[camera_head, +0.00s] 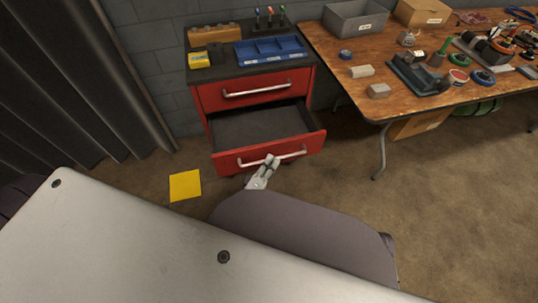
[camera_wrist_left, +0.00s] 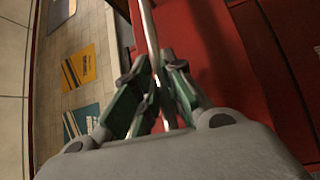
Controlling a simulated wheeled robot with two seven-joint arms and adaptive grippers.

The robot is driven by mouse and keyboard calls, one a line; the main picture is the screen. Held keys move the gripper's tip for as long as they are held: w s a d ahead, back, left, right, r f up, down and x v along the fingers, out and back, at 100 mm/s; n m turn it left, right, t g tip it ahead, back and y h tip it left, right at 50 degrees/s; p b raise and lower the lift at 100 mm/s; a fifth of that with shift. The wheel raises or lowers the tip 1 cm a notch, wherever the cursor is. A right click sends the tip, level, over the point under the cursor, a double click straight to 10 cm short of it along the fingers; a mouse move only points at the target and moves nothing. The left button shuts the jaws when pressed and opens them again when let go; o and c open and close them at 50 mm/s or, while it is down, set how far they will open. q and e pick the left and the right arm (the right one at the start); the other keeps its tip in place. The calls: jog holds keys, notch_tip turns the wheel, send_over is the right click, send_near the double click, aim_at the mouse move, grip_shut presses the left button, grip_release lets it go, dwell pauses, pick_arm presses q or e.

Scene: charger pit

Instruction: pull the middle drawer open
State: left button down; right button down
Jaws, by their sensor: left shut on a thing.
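The red cabinet's middle drawer (camera_head: 235,161) stands pulled out below the shut top drawer (camera_head: 215,95); its grey inside looks empty. Its silver bar handle (camera_head: 293,155) runs across the front, and in the left wrist view the handle (camera_wrist_left: 150,28) passes between the fingers. My left gripper (camera_head: 271,160) is shut on this handle, left of the handle's right end; it also shows in the left wrist view (camera_wrist_left: 159,68). Anything below the open drawer is hidden behind its front and my arm. My right gripper is not in view.
On the cabinet top are a blue divided tray (camera_head: 270,50), a yellow box (camera_head: 199,60) and a wooden block (camera_head: 214,36). A cluttered wooden table (camera_head: 410,104) stands to the right. A yellow sheet (camera_head: 185,185) lies on the floor.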

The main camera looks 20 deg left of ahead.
pick_arm(q)
jog(key=shift+s+d, duration=0.25)
jog(key=shift+s, duration=0.25)
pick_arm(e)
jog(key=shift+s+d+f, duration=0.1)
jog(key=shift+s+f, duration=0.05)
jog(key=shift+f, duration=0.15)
pick_arm(q)
jog(key=shift+f, duration=0.1)
jog(key=c, duration=1.5)
grip_release()
jog(key=shift+v, duration=5.95)
